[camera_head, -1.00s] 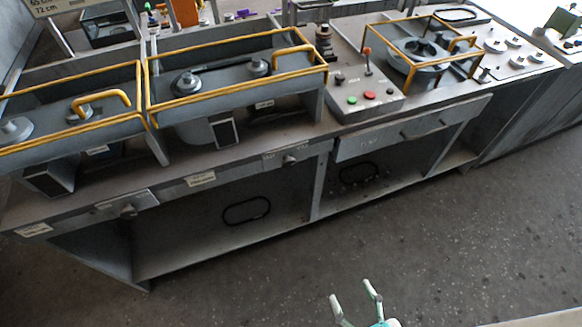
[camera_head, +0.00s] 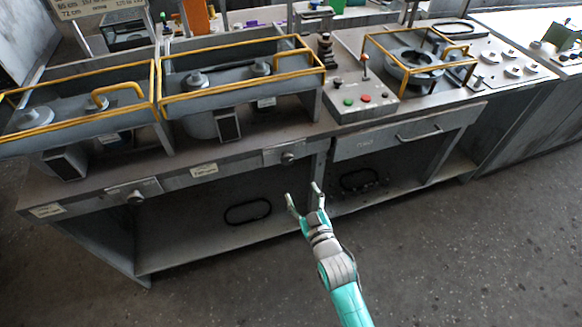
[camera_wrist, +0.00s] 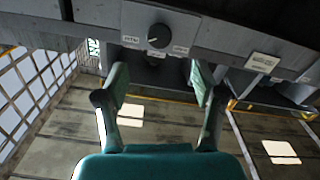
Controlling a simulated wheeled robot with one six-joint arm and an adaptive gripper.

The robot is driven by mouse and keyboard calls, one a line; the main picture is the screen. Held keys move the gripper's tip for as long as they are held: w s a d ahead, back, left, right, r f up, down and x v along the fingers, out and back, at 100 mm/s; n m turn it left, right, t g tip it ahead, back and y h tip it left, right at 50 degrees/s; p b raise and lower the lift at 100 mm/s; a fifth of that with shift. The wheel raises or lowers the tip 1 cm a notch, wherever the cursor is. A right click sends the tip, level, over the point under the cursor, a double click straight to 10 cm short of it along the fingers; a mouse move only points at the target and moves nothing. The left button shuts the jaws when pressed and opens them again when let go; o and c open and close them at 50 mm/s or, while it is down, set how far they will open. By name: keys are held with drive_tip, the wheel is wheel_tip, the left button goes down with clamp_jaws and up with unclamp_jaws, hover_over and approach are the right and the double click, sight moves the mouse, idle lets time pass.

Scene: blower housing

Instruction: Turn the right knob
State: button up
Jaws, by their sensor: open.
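The right knob (camera_head: 288,158) is a small dark round knob on a pale plate at the bench's front edge. In the wrist view a dark knob (camera_wrist: 159,36), apparently the same one, sits on a light plate with small labels, beyond and between my fingertips. My gripper (camera_head: 304,192) is open and empty, in front of and a little below the right knob in the head view. It also shows in the wrist view (camera_wrist: 158,78), with its fingers apart and a gap to the knob. The left knob (camera_head: 135,197) is on its own plate farther left.
A drawer (camera_head: 405,134) with a handle is right of the right knob. A control box (camera_head: 358,97) with buttons and yellow-railed housings (camera_head: 235,78) stand on the bench. An open shelf lies below the knobs. The floor (camera_head: 440,250) in front is clear.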

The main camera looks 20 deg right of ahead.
sight(288, 162)
drive_tip(key=w, duration=1.2)
drive_tip(key=shift+r, duration=0.25)
drive_tip(key=c, duration=1.1)
drive_tip(key=shift+c, duration=0.2)
drive_tip(key=shift+m, duration=0.3)
